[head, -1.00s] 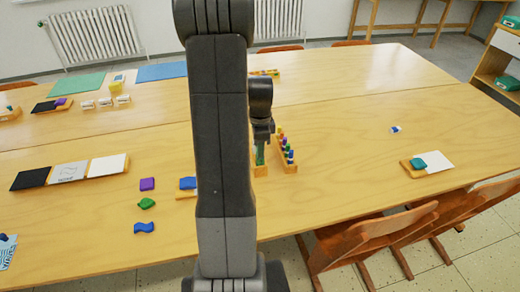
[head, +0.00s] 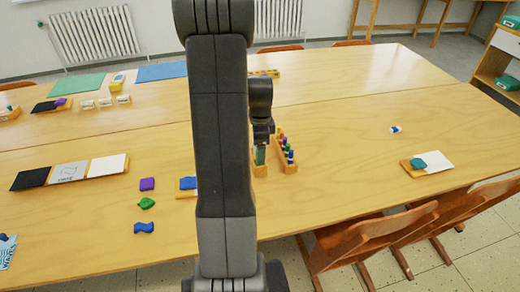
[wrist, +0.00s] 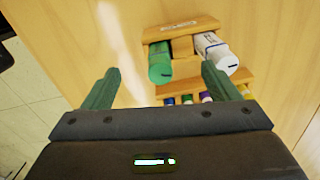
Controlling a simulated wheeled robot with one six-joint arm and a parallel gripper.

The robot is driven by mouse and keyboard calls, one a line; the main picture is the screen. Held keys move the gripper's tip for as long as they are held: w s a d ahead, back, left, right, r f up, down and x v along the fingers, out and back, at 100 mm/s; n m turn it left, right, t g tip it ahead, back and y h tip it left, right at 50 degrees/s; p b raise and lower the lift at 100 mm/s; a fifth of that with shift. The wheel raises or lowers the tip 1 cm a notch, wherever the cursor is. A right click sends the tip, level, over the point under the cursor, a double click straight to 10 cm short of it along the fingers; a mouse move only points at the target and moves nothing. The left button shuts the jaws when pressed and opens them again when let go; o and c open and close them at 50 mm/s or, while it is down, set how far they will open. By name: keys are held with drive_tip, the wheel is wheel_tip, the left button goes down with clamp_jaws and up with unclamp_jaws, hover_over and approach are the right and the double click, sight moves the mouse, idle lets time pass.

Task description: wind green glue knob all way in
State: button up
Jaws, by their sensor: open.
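A green glue stick (wrist: 159,58) lies in a wooden holder (wrist: 205,24) in the wrist view, its rounded end facing my gripper (wrist: 160,68). A white glue stick (wrist: 211,46) is in the same holder to its right. My gripper has two green fingers, open and spread either side of the green stick, with visible gaps and nothing held. The right fingertip is near the white stick's end. In the head view my gripper (head: 260,155) points down over the table, and my arm and fingers hide most of the holder. How far the knob is wound cannot be told.
A wooden rack (head: 288,167) with several coloured-capped bottles stands just right of my gripper. Blue, purple and green pieces lie to the left. The table (head: 350,110) is largely bare to the right, with chairs (head: 375,240) along its near edge.

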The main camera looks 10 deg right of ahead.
drive_tip(key=m, duration=1.1)
drive_tip(key=shift+c, duration=0.4)
drive_tip(key=c, duration=1.4)
